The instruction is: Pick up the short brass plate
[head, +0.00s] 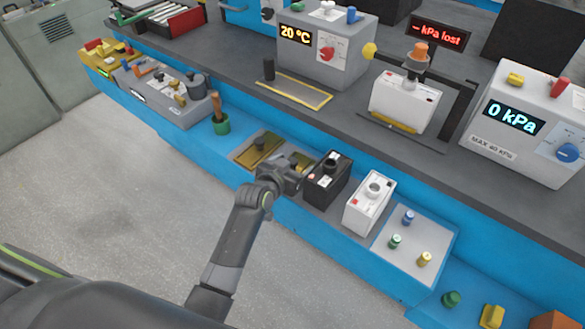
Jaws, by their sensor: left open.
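A brass plate (258,149) with a dark knob lies in a shallow recess on the blue front ledge. My left gripper (299,163) is open at the right end of this recess, just right of the knob. Some brass-coloured surface shows around its fingers, and the gripper hides part of it. I cannot tell whether this is a second, shorter plate, or whether the fingers touch it. My right gripper is out of view.
A black battery box (327,181) stands close to the right of my left gripper, with a white battery box (369,203) beyond it. A green cup (220,125) with a wooden handle stands to the left. The grey bench (345,128) rises behind.

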